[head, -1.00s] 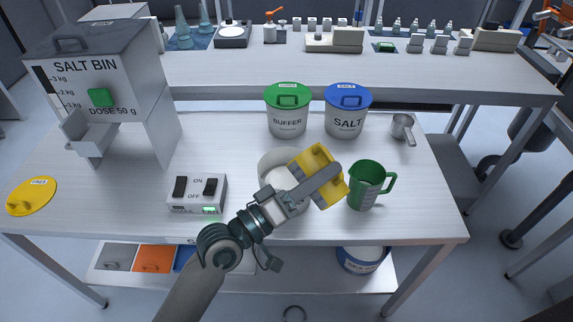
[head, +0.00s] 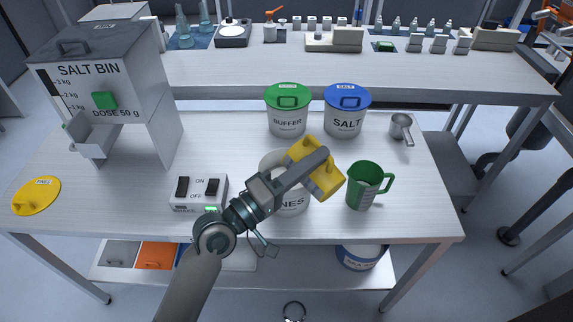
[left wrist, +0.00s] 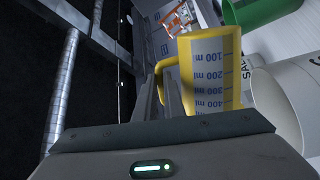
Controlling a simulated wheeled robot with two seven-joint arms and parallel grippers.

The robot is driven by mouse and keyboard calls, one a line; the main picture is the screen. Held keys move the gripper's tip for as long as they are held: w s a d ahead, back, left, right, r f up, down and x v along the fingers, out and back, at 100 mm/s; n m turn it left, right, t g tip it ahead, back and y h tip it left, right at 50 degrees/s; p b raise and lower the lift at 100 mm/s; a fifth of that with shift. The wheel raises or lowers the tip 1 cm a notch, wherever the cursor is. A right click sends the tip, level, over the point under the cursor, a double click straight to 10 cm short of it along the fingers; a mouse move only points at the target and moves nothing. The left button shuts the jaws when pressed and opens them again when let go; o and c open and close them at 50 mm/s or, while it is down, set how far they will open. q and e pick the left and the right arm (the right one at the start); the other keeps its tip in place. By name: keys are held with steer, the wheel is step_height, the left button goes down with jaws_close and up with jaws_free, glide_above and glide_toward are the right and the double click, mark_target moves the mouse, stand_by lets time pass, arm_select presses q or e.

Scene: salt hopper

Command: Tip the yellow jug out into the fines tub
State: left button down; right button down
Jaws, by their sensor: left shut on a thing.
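My left gripper (head: 305,170) is shut on the yellow jug (head: 328,180), which is tilted over on its side above the table. The jug also shows in the left wrist view (left wrist: 212,62), with its volume marks reading up to 400 ml. The fines tub (head: 295,200) is a white open tub on the table, partly hidden behind my gripper and the jug. The jug is above the tub's right side. Whether anything is in the jug or pouring from it cannot be seen. My right gripper is not in view.
A green jug (head: 366,186) stands close to the right of the tub. The buffer tub (head: 287,117) and salt tub (head: 346,118) stand behind. A switch box (head: 199,192), the salt bin (head: 120,92) and a yellow fines lid (head: 36,195) are to the left.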

mark_target(296, 154)
arm_select(q)
steer(key=shift+w+a+r+n+p, duration=0.55)
steer(key=shift+w+n+p, duration=0.05)
steer(key=shift+w, duration=0.05)
steer(key=shift+w+a+r+n+t+y+p, duration=0.35)
steer(key=shift+w+a+r+n+p, duration=0.3)
steer(key=shift+n+p, duration=0.5)
steer(key=shift+w+a+r+n+t+y+p, duration=0.3)
steer(key=shift+w+a+r+n+p, duration=0.4)
steer(key=shift+p, duration=0.65)
steer(key=n+p, duration=0.1)
steer(key=w+a+n, duration=0.1)
steer(key=shift+w+n+p, duration=0.3)
steer(key=shift+n+p, duration=0.05)
steer(key=shift+p, duration=0.05)
steer(key=m+b, duration=0.1)
steer(key=s+d+f+m+b, duration=0.1)
steer(key=b, duration=0.1)
steer(key=shift+s+d+f, duration=0.15)
steer(key=shift+s+f, duration=0.1)
steer(key=shift+s, duration=0.05)
steer(key=shift+r+p, duration=0.25)
steer(key=shift+p, duration=0.05)
